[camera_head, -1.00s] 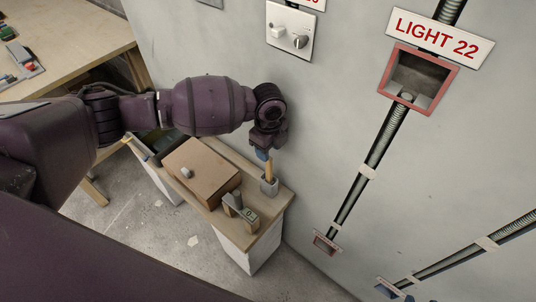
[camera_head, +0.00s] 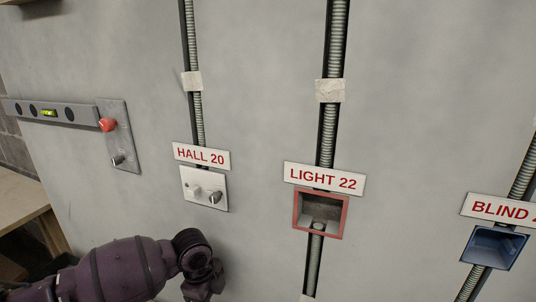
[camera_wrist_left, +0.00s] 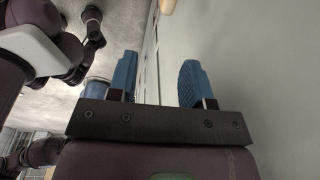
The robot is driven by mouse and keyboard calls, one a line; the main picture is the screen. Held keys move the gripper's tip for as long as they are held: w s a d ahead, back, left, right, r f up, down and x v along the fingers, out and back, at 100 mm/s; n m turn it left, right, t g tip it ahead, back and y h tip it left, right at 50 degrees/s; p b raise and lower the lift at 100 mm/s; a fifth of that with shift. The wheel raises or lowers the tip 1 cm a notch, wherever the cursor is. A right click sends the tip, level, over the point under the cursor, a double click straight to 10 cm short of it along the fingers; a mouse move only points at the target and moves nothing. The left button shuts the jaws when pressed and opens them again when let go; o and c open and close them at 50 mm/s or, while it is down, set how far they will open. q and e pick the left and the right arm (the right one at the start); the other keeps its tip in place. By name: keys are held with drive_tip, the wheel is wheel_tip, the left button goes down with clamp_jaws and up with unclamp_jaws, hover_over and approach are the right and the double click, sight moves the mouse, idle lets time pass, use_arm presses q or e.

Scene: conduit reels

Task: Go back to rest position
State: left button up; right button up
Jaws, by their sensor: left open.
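My left arm comes in at the bottom left of the head view, with its wrist (camera_head: 203,278) low in front of the wall. Its fingertips are below the picture edge there. In the left wrist view my left gripper (camera_wrist_left: 157,80) shows two blue fingers spread apart, with nothing between them, close beside the pale wall. My right gripper does not show clearly in either view.
The grey wall holds a HALL 20 switch plate (camera_head: 204,189), a red-rimmed LIGHT 22 box (camera_head: 345,215), and a blue box (camera_head: 497,262) under a BLIND label. A level (camera_head: 75,114) hangs at the left, above a wooden table (camera_head: 20,200).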

use_arm(q)
drive_tip(key=s+d+f+n+t+h, duration=0.5)
drive_tip(key=s+f+n, duration=0.4)
drive_tip(key=s, duration=0.1)
drive_tip(key=s+a+f+n+t+y, duration=0.1)
drive_tip(key=s+a+n+t+y, duration=0.4)
drive_tip(key=s+a+n, duration=0.6)
drive_tip(key=s+a+y, duration=0.1)
drive_tip(key=s+a, duration=0.3)
drive_tip(key=a, duration=0.2)
drive_tip(key=shift+s+f+t, duration=0.2)
drive_tip(key=shift+t, duration=0.1)
idle(0.4)
